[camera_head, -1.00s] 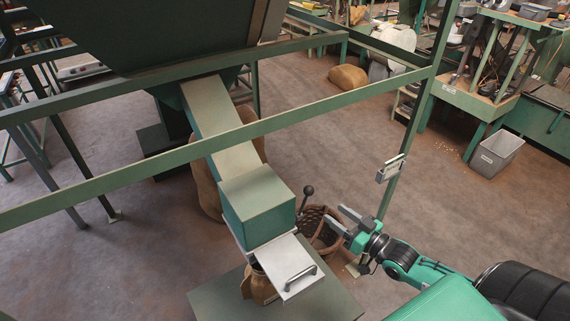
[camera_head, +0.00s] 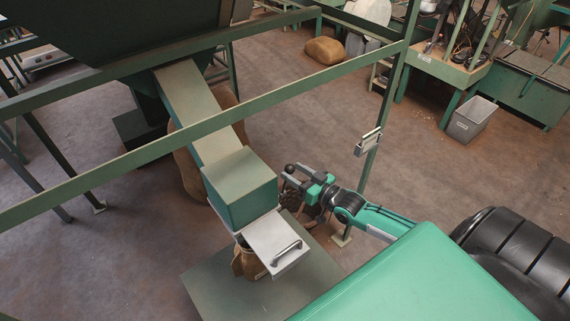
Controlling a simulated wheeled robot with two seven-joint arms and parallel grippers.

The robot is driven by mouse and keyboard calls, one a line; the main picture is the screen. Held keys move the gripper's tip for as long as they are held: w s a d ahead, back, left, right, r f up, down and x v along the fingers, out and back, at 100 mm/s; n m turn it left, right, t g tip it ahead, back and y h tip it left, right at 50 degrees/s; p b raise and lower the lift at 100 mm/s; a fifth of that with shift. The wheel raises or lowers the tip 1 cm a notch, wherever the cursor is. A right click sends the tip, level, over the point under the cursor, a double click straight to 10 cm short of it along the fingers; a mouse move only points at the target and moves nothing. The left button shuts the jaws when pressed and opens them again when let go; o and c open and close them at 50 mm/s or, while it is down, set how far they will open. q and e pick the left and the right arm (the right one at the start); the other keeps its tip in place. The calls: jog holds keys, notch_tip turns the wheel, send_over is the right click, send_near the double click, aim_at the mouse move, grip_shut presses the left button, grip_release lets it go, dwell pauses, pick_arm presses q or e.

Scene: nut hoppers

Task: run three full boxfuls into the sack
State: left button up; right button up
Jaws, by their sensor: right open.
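The green box (camera_head: 240,188) sits at the lower end of the sloping chute (camera_head: 198,110). A pale metal slide plate with a bar handle (camera_head: 286,252) sticks out below the box toward the front. Under it, a brown sack (camera_head: 248,264) stands on a flat grey-green plate, mostly hidden by the slide plate. A lever with a dark round knob (camera_head: 289,168) is at the box's right side. My right gripper (camera_head: 291,178) is open with its fingers at the knob; whether they touch it I cannot tell. My left gripper is out of view.
A green frame rail (camera_head: 300,92) crosses above the chute, and a post with a small grey holder (camera_head: 367,143) stands right of my gripper. A grey bin (camera_head: 470,120) stands farther right on open floor.

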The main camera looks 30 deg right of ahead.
jog(key=shift+p+x, duration=0.5)
jog(key=shift+x, duration=1.85)
grip_shut()
